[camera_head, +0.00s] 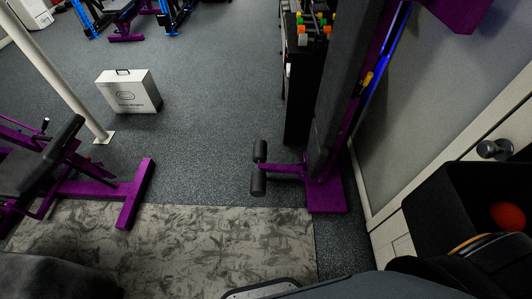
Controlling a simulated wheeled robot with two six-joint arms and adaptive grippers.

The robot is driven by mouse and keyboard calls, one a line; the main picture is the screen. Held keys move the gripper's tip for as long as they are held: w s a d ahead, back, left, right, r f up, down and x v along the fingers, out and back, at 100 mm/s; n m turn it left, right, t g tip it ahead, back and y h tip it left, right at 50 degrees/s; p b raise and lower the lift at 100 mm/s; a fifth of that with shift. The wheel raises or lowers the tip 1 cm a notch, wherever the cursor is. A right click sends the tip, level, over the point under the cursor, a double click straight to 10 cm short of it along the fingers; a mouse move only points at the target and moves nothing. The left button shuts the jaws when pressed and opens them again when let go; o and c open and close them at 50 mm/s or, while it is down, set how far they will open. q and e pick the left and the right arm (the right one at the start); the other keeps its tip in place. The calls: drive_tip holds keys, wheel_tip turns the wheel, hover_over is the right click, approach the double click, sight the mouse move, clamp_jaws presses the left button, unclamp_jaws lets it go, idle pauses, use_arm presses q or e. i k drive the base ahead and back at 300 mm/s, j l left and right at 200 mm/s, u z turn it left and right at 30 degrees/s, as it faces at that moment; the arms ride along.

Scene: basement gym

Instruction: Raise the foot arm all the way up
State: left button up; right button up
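The foot arm (282,169) is a short purple bar low on the purple gym machine (328,192). It sticks out to the left, close to the floor, and carries two black foam rollers (259,182), one at each side of its end. The machine's tall dark pad rises above it toward the top of the picture. Neither of my grippers can be made out in the head view. Dark rounded shapes at the bottom left and bottom right edges may be parts of my arms, but no fingers show.
A purple bench (128,192) stands at the left beside a pale post (62,77). A white case (129,91) is on the floor behind. A patterned mat (170,248) lies in front. Floor left of the rollers is clear.

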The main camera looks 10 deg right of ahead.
sight(258, 190)
drive_tip(key=i+z, duration=0.3)
drive_tip(key=i, duration=0.2)
drive_tip(key=i+z, duration=0.3)
drive_tip(key=i, duration=0.15)
